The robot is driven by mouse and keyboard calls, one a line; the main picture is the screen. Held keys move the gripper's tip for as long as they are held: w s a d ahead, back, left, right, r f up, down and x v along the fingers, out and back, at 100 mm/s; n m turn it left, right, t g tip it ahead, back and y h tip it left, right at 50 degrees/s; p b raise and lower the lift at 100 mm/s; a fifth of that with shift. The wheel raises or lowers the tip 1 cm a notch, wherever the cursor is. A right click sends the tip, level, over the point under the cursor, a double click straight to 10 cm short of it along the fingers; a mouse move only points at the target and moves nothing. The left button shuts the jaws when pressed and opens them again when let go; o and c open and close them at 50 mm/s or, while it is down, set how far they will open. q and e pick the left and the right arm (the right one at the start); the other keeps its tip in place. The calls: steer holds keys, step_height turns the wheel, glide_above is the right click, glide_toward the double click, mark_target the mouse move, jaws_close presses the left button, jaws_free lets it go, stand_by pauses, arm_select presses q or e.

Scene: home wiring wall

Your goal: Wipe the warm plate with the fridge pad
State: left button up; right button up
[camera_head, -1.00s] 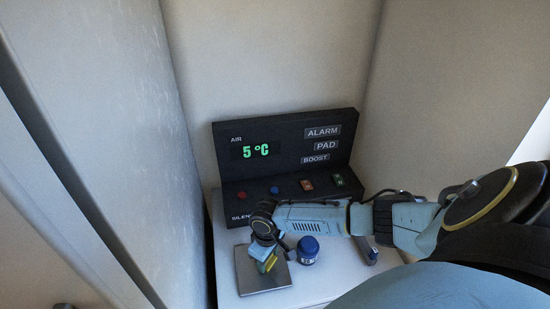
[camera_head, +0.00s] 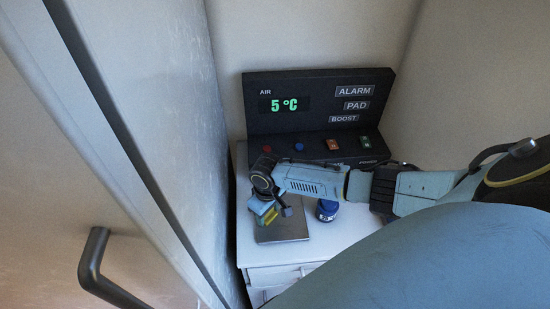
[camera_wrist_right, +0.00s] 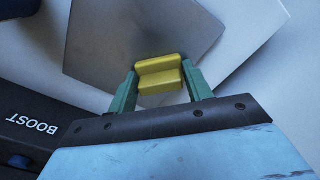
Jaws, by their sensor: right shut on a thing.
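The warm plate (camera_head: 290,229) is a flat grey metal square on the white top below the black control panel. My right gripper (camera_head: 267,214) comes in from the right and is over the left part of the plate. In the right wrist view its green fingers (camera_wrist_right: 160,78) are shut on a yellow pad (camera_wrist_right: 158,68), the fridge pad. The grey plate (camera_wrist_right: 100,55) shows behind the pad. I cannot tell whether the pad touches the plate. My left gripper is not in view.
A blue-capped jar (camera_head: 327,210) stands right of the plate, close to my right arm. The black panel (camera_head: 320,100) reads 5 °C, with buttons along its base. Pale walls enclose both sides. A dark handle (camera_head: 98,265) is on the door at left.

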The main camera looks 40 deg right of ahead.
steer(key=shift+w+a, duration=0.35)
steer(key=shift+a, duration=0.25)
steer(key=shift+r, duration=3.05)
step_height(320, 180, up, 3)
